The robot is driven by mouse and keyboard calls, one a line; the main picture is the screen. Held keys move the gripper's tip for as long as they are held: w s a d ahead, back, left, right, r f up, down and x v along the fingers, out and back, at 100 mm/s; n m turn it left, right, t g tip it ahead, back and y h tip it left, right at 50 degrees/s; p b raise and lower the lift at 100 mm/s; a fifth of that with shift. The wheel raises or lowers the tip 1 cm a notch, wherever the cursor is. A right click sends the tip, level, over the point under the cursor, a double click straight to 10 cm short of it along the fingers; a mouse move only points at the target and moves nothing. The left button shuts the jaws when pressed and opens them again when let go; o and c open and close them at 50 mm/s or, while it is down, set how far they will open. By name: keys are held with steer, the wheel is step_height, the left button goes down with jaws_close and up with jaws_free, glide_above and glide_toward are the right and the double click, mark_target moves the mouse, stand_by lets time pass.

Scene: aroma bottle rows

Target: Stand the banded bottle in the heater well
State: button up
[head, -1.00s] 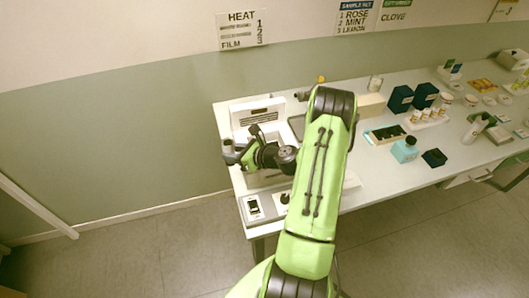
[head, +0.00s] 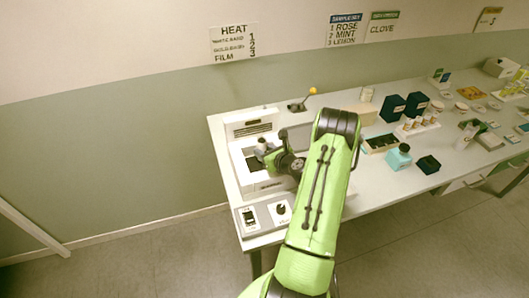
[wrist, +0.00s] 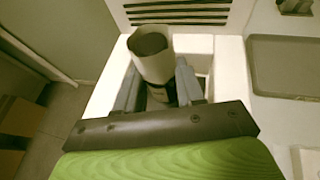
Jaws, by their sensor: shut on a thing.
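The heater is a white unit (head: 234,131) with a slotted back panel, at the left end of the table. Its open well (head: 250,163) is partly hidden by my gripper. My gripper (head: 264,151) is over the well, shut on a bottle (head: 262,143) with a pale grey top. In the wrist view the bottle (wrist: 152,58) stands between the two grey fingers (wrist: 158,90), slightly tilted in the picture. Its lower part is hidden by the fingers and gripper body, so I cannot see its band or whether its base touches the well.
A control panel (head: 264,214) with a switch and knob lies in front of the heater. A grey tray (head: 297,136) is to its right, with a yellow-knobbed lever (head: 312,91) behind.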

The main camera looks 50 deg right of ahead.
steer(key=shift+r, duration=0.1)
steer(key=shift+f+b, duration=0.5)
steer(key=shift+f, duration=0.15)
steer(key=o, duration=1.1)
steer(key=shift+c, duration=0.2)
steer(key=shift+r, duration=0.15)
